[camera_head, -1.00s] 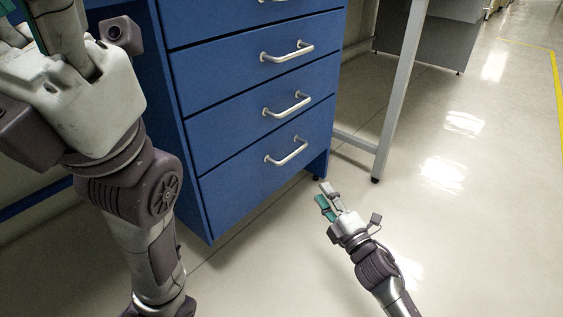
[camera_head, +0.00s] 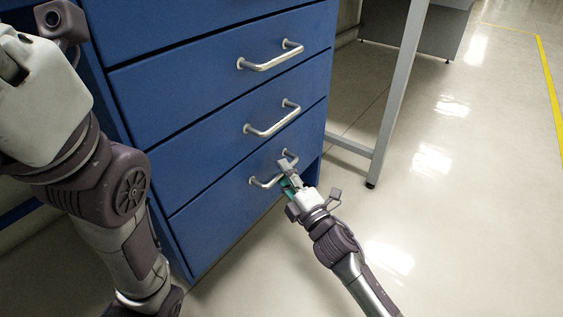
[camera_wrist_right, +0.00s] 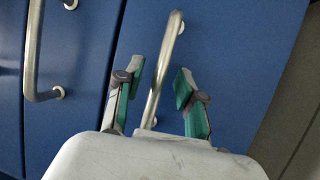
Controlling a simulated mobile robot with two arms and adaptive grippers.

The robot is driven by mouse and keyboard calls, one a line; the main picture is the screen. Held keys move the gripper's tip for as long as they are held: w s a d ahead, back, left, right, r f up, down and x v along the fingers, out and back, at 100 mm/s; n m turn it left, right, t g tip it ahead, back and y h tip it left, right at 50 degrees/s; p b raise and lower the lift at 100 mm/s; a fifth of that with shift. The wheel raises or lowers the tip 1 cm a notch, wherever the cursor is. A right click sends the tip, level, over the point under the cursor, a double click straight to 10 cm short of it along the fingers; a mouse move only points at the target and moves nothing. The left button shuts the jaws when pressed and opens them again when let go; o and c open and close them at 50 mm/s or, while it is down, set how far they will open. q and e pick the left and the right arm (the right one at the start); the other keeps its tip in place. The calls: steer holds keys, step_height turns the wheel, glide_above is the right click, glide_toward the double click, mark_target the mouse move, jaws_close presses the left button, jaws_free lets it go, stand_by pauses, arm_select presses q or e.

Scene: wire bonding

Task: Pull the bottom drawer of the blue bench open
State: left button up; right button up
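The blue bench has a stack of drawers with pale metal bar handles. The bottom drawer (camera_head: 212,222) looks flush with the fronts above it. Its handle (camera_head: 263,183) is partly hidden behind my right gripper (camera_head: 287,172). In the right wrist view, the open fingers of my right gripper (camera_wrist_right: 159,75) stand on either side of the bottom handle (camera_wrist_right: 174,32), with a gap between bar and pads. The body of my left gripper (camera_head: 38,100) is at the left edge of the head view; its fingers are out of frame.
The handle of the drawer above (camera_head: 272,122) also shows at the left of the right wrist view (camera_wrist_right: 33,60). A grey table leg (camera_head: 398,100) stands right of the bench. The floor (camera_head: 450,220) at the right and front is clear.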

steer(key=shift+w+a+r, duration=0.1)
steer(key=shift+w+a, duration=0.1)
steer(key=shift+w, duration=0.05)
jaws_close()
stand_by(0.3)
